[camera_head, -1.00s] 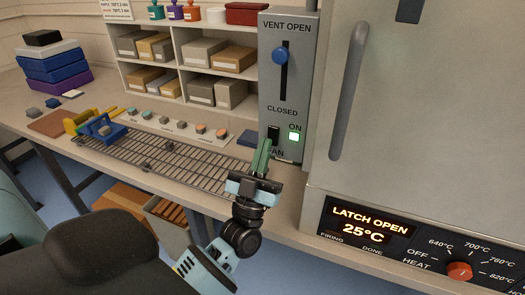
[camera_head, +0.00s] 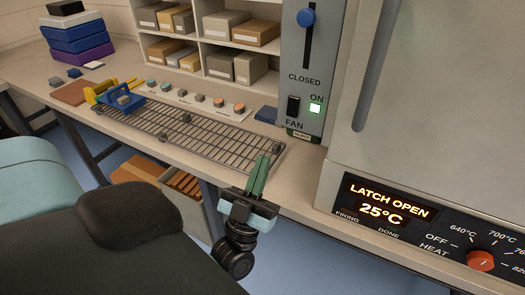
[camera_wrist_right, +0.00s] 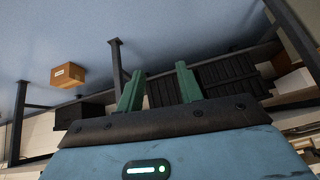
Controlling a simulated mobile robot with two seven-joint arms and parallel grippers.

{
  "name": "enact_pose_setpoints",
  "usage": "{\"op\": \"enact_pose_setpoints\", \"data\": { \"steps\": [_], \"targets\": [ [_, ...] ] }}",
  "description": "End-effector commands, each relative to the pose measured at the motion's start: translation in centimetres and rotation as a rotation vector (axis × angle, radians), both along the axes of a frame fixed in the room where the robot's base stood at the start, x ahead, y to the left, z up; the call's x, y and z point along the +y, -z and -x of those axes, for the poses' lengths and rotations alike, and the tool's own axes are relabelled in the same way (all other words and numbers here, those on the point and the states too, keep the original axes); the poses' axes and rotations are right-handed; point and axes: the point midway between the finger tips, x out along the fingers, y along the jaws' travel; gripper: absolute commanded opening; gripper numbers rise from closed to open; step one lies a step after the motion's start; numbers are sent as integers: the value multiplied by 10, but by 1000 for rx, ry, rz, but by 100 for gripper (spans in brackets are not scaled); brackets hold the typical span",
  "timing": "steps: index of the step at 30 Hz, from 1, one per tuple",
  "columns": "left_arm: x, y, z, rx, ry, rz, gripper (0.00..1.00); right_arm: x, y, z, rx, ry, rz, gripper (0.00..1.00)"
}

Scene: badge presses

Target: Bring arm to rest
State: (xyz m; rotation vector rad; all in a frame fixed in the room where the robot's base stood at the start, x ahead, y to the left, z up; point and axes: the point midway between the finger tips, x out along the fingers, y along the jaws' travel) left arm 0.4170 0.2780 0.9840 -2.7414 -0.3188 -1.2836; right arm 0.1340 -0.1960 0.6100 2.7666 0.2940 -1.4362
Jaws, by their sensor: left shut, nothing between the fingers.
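My left gripper (camera_head: 262,160) shows in the head view with its green fingers together and nothing between them. It is in front of the bench edge, near the right end of the wire rack (camera_head: 190,128), below and apart from the fan switch (camera_head: 293,106). My right gripper (camera_wrist_right: 157,83) shows only in the right wrist view. Its two green fingers are spread apart with nothing visible between them.
The kiln control panel (camera_head: 385,215) reads LATCH OPEN, 25°C. The vent panel (camera_head: 303,75) has a lit green ON light. A blue press (camera_head: 123,98) stands at the rack's left end. The right wrist view shows floor, dark legs and a cardboard box (camera_wrist_right: 68,75).

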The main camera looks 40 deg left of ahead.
Motion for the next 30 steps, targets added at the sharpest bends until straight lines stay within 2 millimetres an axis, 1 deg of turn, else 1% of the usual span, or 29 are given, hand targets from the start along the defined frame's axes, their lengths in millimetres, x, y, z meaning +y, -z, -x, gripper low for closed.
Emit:
{"op": "enact_pose_setpoints", "data": {
  "steps": [11, 14, 16, 17, 20, 21, 23, 24, 26, 27, 29, 30],
  "targets": [
    [0, 0, 0, 3, 1, 0, 0, 0, 0, 2, 2, 0, -1, 36],
    [-4, 7, -1, 49, 20, -6, 0, 0, -4, -1, -4, 0, -1, 36],
    [-11, 20, -1, 134, 58, -17, 0, 0, -10, -4, -14, 1, -1, 36],
    [-15, 28, -1, 186, 79, -21, 0, 0, -14, -7, -20, 0, -1, 36],
    [-33, 68, 7, 412, 165, -36, 0, 0, -29, -16, -45, 2, -2, 36],
    [-40, 88, 14, 519, 200, -36, 0, 0, -36, -19, -57, 2, -2, 36],
    [-50, 118, 29, 679, 250, -34, 0, 0, -46, -25, -73, 2, -2, 36],
    [-56, 138, 42, 787, 278, -30, 0, -1, -52, -28, -84, 2, -2, 36],
    [-64, 167, 66, 948, 312, -20, 0, -1, -62, -33, -100, 1, 0, 36],
    [-68, 186, 83, 1051, 329, -12, 0, -2, -67, -36, -109, 1, 2, 36],
    [-72, 210, 111, 1195, 347, 4, 0, -3, -74, -39, -121, -1, 4, 36],
    [-74, 224, 130, 1281, 353, 12, 0, -4, -77, -41, -127, -2, 7, 36]
  ]
}}
